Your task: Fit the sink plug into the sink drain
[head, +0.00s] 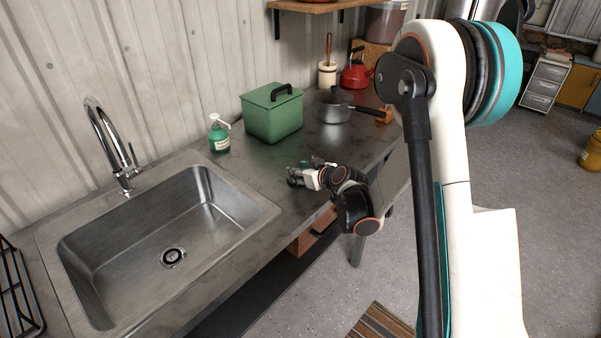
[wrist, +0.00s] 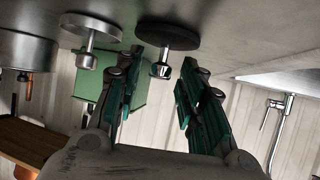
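The sink drain (head: 173,257) is an open-looking round fitting in the floor of the steel sink (head: 215,235). My gripper (head: 294,178) is low over the counter to the right of the sink. The wrist view is upside down, with the counter at the top. In it my gripper (wrist: 162,62) is open, its green-padded fingers spread. A plug-like piece with a black disc (wrist: 168,36) and a metal knob shows between the fingertips; I cannot tell if they touch it. A similar pale grey disc with a knob (wrist: 91,27) lies beside it. Which is the sink plug is unclear.
A green lidded box (head: 272,115), a soap bottle (head: 219,137) and a grey pot (head: 334,108) stand behind my gripper. The faucet (head: 118,165) rises behind the sink. A black rack (head: 18,290) is at the far left. Counter between gripper and sink is clear.

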